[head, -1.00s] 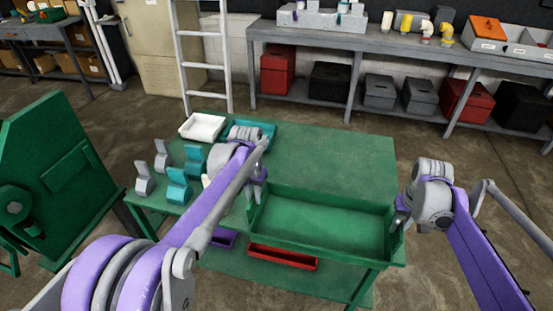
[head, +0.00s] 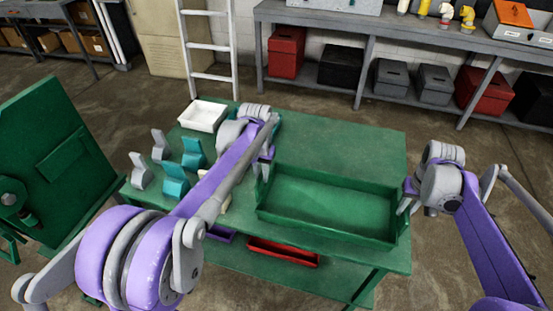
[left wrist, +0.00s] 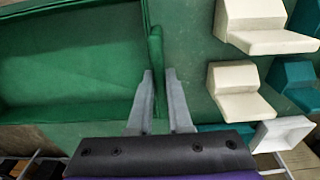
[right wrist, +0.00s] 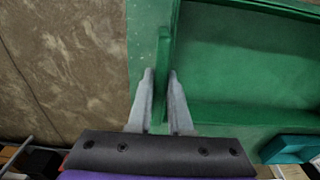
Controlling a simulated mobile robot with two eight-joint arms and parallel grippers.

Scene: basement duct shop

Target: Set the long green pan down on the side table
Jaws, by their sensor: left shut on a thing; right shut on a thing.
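The long green pan (head: 335,205) is level over the right part of the green side table (head: 345,150). Whether its bottom touches the tabletop I cannot tell. My left gripper (head: 265,168) is shut on the pan's left end wall; in the left wrist view the fingers (left wrist: 160,78) straddle that wall. My right gripper (head: 406,198) is shut on the right end wall, which shows between its fingers in the right wrist view (right wrist: 161,78). My left arm hides part of the table.
Grey blocks (head: 140,172), teal blocks (head: 174,181) and a white tray (head: 203,115) stand on the table's left. Cream blocks (left wrist: 236,88) stand near the left gripper. A red tray (head: 283,252) is on the lower shelf.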

